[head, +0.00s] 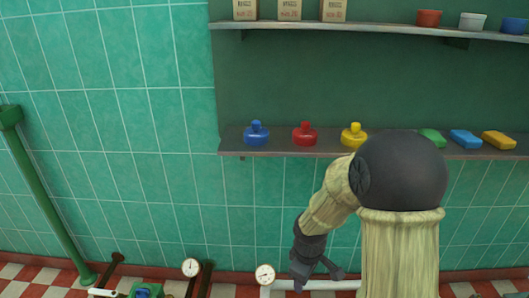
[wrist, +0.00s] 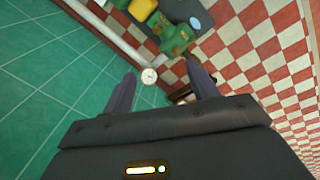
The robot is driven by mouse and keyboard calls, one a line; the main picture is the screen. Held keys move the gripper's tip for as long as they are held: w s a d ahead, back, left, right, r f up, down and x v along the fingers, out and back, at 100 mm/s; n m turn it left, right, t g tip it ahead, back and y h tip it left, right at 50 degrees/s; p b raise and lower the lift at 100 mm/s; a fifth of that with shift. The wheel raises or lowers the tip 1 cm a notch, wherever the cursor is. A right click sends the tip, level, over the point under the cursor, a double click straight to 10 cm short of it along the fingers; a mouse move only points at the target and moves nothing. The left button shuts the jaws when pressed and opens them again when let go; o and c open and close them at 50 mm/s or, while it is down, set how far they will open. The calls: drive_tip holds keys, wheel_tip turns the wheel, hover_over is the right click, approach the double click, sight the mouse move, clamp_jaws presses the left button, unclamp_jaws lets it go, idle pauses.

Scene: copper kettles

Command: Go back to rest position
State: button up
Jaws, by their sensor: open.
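My gripper (head: 318,271) hangs low at the bottom middle of the head view, below the lower shelf and just right of a round white gauge. In the wrist view my gripper (wrist: 162,88) shows two dark fingers spread apart with nothing held between them. A white gauge (wrist: 149,76) shows beyond the fingertips, apart from them. My arm bends down to the left from its dark joint and hides part of the lower shelf.
The lower shelf (head: 300,155) bears blue (head: 257,134), red (head: 304,134) and yellow (head: 353,135) stoppered pots and coloured blocks. The upper shelf (head: 380,28) holds boxes and bowls. Gauges (head: 191,267) (head: 265,274) stand low by the tiled wall. A green pipe (head: 45,195) stands left.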

drive_tip(key=s+d+r+m+t, duration=0.1)
drive_tip(key=s+d+r+m, duration=0.3)
drive_tip(key=s+r+m, duration=0.5)
wheel_tip(320, 180, up, 29)
drive_tip(key=s+m+p, duration=0.1)
drive_tip(key=m+p, duration=0.1)
drive_tip(key=p, duration=2.8)
drive_tip(key=shift+s+d+f, duration=0.15)
drive_tip(key=shift+d+f, duration=0.05)
